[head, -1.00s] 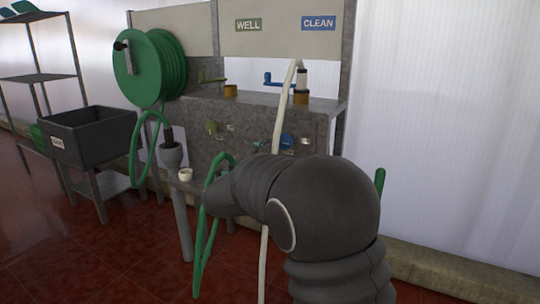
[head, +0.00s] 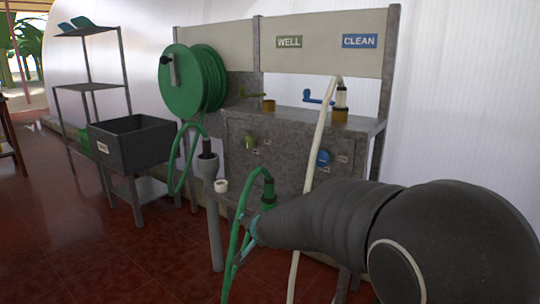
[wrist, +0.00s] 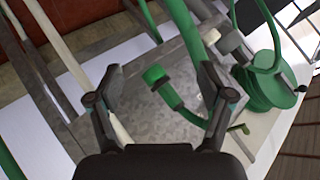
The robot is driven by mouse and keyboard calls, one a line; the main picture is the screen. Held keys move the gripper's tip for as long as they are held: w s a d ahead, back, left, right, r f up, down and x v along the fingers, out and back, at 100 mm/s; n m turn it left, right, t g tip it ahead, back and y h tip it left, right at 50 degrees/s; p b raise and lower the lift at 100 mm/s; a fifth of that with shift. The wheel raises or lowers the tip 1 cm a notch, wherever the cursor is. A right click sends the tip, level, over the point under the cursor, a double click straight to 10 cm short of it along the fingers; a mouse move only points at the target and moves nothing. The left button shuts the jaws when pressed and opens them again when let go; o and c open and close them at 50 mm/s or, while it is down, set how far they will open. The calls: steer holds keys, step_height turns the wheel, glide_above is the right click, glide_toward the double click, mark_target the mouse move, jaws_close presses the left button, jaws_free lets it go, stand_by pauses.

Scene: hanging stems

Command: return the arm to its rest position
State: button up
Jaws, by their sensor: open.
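My gripper (head: 250,228) is at the end of my dark arm, low in front of the metal bench, partly hidden by the arm. In the wrist view its two fingers (wrist: 160,85) stand wide apart with nothing held between them. A green hose end with a dark green connector (head: 267,190) stands just beyond my gripper in the head view. In the wrist view a green connector (wrist: 160,82) appears between the fingers, beyond them; whether anything touches is unclear.
The metal bench (head: 290,125) carries WELL and CLEAN signs, valves and a green hose reel (head: 181,80). A white hose (head: 320,135) hangs down near my arm. A dark bin (head: 130,150) and a shelf (head: 88,87) stand left. Red floor at lower left is open.

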steer(key=s+d+r+n+g+h, duration=0.1)
steer(key=s+d, duration=0.5)
steer(key=s, duration=0.6)
steer(key=s+d+r+n+g+h+p, duration=0.1)
steer(key=s+d+r+n+g, duration=0.1)
steer(key=s+d, duration=0.5)
steer(key=s+d+r+n+g+h+p, duration=0.1)
steer(key=s+d, duration=0.6)
steer(key=s, duration=0.9)
step_height(320, 180, up, 2)
steer(key=shift+s+r+n+g, duration=0.1)
steer(key=shift+s+n+g, duration=0.3)
steer(key=shift+n, duration=0.5)
steer(key=shift+w, duration=0.1)
